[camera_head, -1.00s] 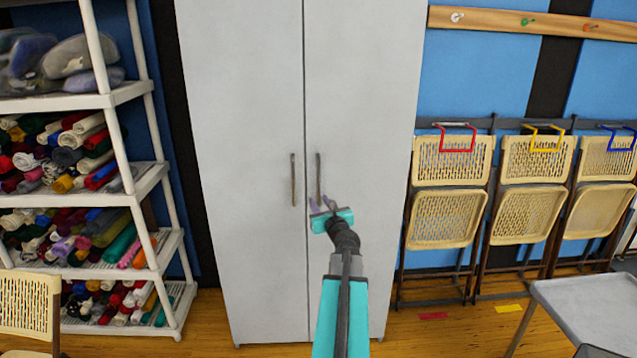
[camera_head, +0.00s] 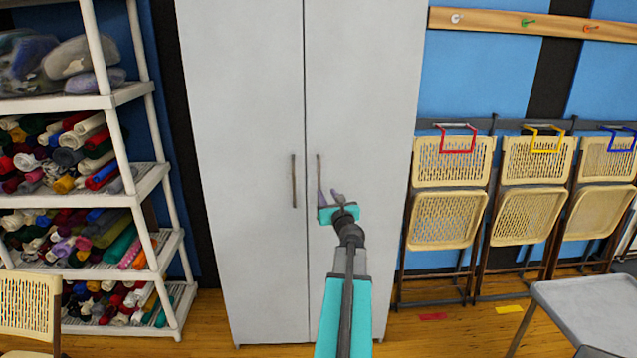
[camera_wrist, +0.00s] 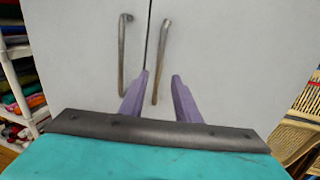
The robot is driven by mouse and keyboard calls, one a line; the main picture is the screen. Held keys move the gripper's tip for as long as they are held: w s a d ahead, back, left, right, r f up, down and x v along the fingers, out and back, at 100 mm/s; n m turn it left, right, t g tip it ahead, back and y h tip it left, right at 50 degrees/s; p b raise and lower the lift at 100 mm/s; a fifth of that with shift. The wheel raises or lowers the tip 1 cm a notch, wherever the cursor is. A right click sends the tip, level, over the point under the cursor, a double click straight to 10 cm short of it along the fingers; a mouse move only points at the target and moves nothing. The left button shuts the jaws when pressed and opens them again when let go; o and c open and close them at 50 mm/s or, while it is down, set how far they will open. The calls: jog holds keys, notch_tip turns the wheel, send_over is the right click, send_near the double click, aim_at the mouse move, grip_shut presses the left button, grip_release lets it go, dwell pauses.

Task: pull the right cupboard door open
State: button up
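The tall grey cupboard has two doors, both shut. The right cupboard door (camera_head: 365,110) has a vertical bar handle (camera_head: 319,175) by the middle seam. In the wrist view the right door's handle (camera_wrist: 161,62) runs down to the left finger. My gripper (camera_head: 329,194) is at the lower part of this handle. In the wrist view my gripper (camera_wrist: 161,82) has its two purple fingers apart, with the handle's lower end between them, close to the left finger. I cannot tell whether they touch. The left door (camera_head: 245,110) has a matching handle (camera_head: 293,180).
White shelves (camera_head: 130,92) with fabric rolls stand left of the cupboard. Folded chairs (camera_head: 445,220) hang on the wall to the right. A grey table (camera_head: 590,305) is at the lower right, and a chair (camera_head: 28,305) at the lower left. Wooden floor shows between them.

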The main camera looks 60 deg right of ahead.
aim_at(319, 182)
jog(key=shift+p+x, duration=1.3)
jog(key=shift+x, duration=4.6)
grip_shut()
jog(key=shift+a, duration=0.1)
jog(key=shift+s, duration=0.15)
